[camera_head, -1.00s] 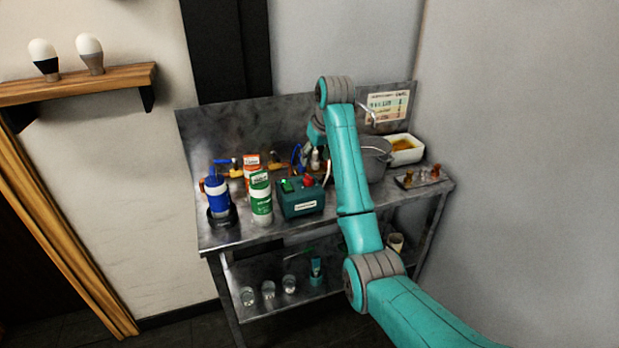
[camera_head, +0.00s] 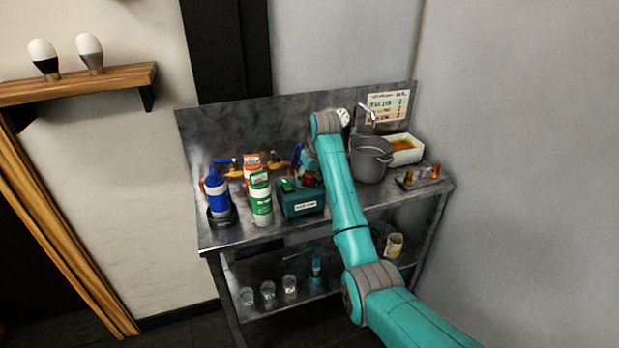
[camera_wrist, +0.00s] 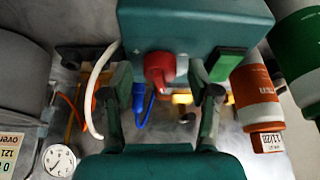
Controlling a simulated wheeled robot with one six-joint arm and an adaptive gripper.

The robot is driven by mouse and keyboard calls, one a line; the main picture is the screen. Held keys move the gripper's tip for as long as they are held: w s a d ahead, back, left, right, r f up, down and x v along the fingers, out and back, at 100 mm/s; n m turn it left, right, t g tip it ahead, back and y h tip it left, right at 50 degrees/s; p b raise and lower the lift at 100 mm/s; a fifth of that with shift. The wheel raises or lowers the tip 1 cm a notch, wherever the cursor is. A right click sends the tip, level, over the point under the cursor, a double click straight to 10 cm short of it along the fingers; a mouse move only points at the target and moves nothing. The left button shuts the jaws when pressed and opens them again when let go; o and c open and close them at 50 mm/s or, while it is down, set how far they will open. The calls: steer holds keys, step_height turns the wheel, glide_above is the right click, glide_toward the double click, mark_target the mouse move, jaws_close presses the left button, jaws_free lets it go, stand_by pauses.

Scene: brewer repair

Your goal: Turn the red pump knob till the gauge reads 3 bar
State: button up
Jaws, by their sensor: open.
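The red pump knob (camera_wrist: 158,68) sits on a dark teal pump box (camera_wrist: 190,25) in the wrist view. My gripper (camera_wrist: 162,75) is open, with one finger on each side of the knob. I cannot tell whether either finger touches it. A round white gauge (camera_wrist: 59,160) shows at the lower left of the wrist view and on the back panel in the head view (camera_head: 343,116). Its needle is too small to read.
A white-green bottle (camera_head: 261,200) and a blue bottle (camera_head: 217,196) stand left of the box. A grey pot (camera_head: 370,163) stands to its right. In the wrist view, a white hose (camera_wrist: 96,80) and blue tubing (camera_wrist: 139,100) run close to my fingers.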

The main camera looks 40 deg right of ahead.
steer(key=shift+c, duration=0.3)
steer(key=c, duration=1.1)
steer(key=n, duration=0.2)
steer(key=n+y, duration=0.1)
steer(key=shift+d+n, duration=0.2)
steer(key=shift+n, duration=0.2)
steer(key=n+y, duration=0.2)
steer(key=n, duration=0.3)
steer(key=shift+d+g, duration=0.1)
steer(key=shift+g, duration=0.3)
steer(key=shift+y, duration=0.3)
steer(key=o, duration=1.2)
steer(key=shift+c, duration=0.2)
